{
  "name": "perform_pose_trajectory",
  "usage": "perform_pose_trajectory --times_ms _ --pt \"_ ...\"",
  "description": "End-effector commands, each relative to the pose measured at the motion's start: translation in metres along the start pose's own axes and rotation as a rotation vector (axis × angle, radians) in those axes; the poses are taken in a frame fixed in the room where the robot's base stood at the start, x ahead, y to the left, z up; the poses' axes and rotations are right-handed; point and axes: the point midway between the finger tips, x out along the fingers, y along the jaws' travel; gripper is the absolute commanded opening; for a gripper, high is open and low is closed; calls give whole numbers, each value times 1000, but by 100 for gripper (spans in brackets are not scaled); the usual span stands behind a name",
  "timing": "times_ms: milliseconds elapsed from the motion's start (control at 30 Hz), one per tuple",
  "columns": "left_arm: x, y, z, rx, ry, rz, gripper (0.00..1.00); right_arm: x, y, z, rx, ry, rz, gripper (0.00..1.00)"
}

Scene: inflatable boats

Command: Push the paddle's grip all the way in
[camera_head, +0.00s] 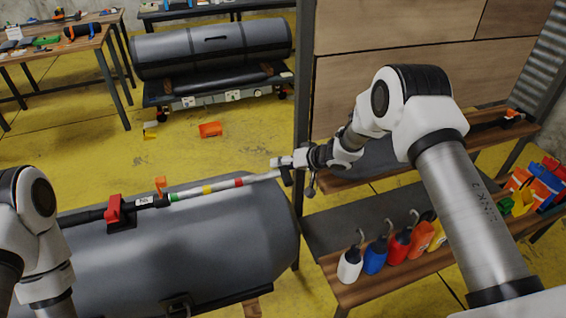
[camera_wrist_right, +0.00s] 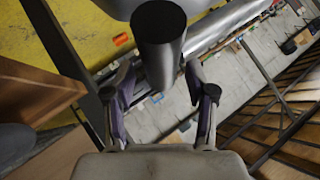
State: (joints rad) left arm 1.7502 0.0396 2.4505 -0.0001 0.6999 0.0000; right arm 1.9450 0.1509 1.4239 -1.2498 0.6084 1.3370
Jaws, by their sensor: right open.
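The paddle lies along the top of a grey inflatable tube (camera_head: 220,235) in the head view. Its pale shaft (camera_head: 208,189) has green, yellow and red bands, and its left part is dark, passing a red clamp (camera_head: 114,209). My right gripper (camera_head: 284,168) is at the shaft's right end, which it partly hides. In the right wrist view, a dark round-ended cylinder, seemingly the paddle's grip (camera_wrist_right: 160,45), points towards my open right gripper (camera_wrist_right: 160,82). It lies between the fingers; contact cannot be told. My left arm shows at the left edge, its gripper out of view.
A small orange piece (camera_head: 160,185) stands beside the shaft. Several coloured bottles (camera_head: 375,255) stand on a wooden bench at the lower right. A wooden panel (camera_head: 400,60) rises behind my right arm. Another grey tube (camera_head: 210,45) rests on a rack behind.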

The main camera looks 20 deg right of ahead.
Motion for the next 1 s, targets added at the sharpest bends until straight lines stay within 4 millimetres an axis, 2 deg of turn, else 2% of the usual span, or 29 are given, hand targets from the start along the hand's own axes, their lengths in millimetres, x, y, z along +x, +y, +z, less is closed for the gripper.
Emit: perform_pose_trajectory --times_ms 100,267,300,433,467,767,1000 --pt "-2 0 0 0 0 0 50 8 -1 0 0 -1 -1 56" --pt "-1 0 0 0 0 0 50 8 0 1 1 0 -1 56" --pt "-1 0 0 0 0 0 50 8 0 1 1 0 -1 52" --pt "-1 0 0 0 0 0 50 8 0 1 0 0 -1 6" --pt "-1 0 0 0 0 0 50 8 0 1 1 0 -1 0" --pt "-1 0 0 0 0 0 50 9 -3 2 1 -1 -1 0" --pt "-2 0 0 0 0 0 50 21 -24 9 0 -3 -2 0"
